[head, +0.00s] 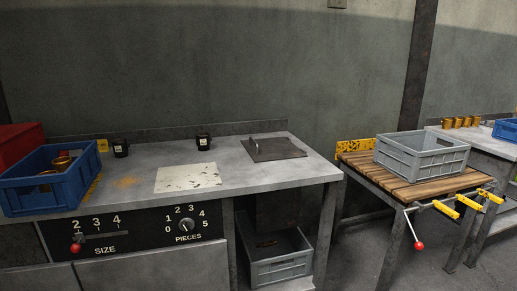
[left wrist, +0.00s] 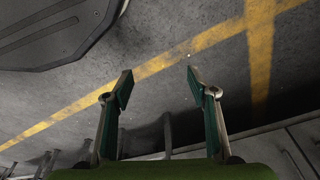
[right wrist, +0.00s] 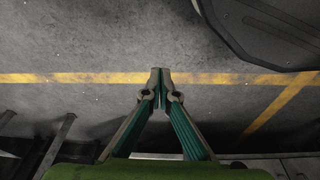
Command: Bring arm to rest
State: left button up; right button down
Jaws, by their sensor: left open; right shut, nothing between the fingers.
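My left gripper (left wrist: 157,82) is open and empty in the left wrist view, with its two fingers wide apart over the grey floor. My right gripper (right wrist: 160,73) is shut with its fingertips together in the right wrist view and nothing between them, also over the floor. Neither gripper nor arm shows in the head view. Both grippers are apart from the bench and everything on it.
The metal bench (head: 232,178) carries a blue crate (head: 50,195) at left and a dark plate with a handle (head: 273,149). A grey crate (head: 421,158) stands on a wooden-slatted table (head: 371,172) at right. Another grey crate (head: 279,269) sits under the bench. Yellow lines (right wrist: 95,78) cross the floor.

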pick_arm(q)
jog(key=s+a+f+p, duration=0.1)
jog(key=s+f+p, duration=0.1)
jog(key=s+p, duration=0.5)
jog(key=s+a+f+g+p, duration=0.1)
jog(key=s+a+f+p, duration=0.1)
jog(key=s+p, duration=0.6)
jog(key=s, duration=0.3)
jog(key=shift+s+a+g, duration=0.15)
jog(key=shift+s+g, duration=0.15)
pick_arm(e)
jog(key=s+d+f, duration=0.1)
jog(key=s+f, duration=0.1)
jog(key=s, duration=0.7)
jog(key=s+d+f+g, duration=0.1)
jog(key=s+d+f, duration=0.1)
jog(key=s, duration=0.7)
jog(key=shift+s+d+g, duration=0.15)
jog(key=shift+s+g, duration=0.15)
jog(key=shift+s, duration=0.05)
pick_arm(q)
jog(key=shift+f, duration=0.1)
pick_arm(e)
jog(key=shift+f, duration=0.1)
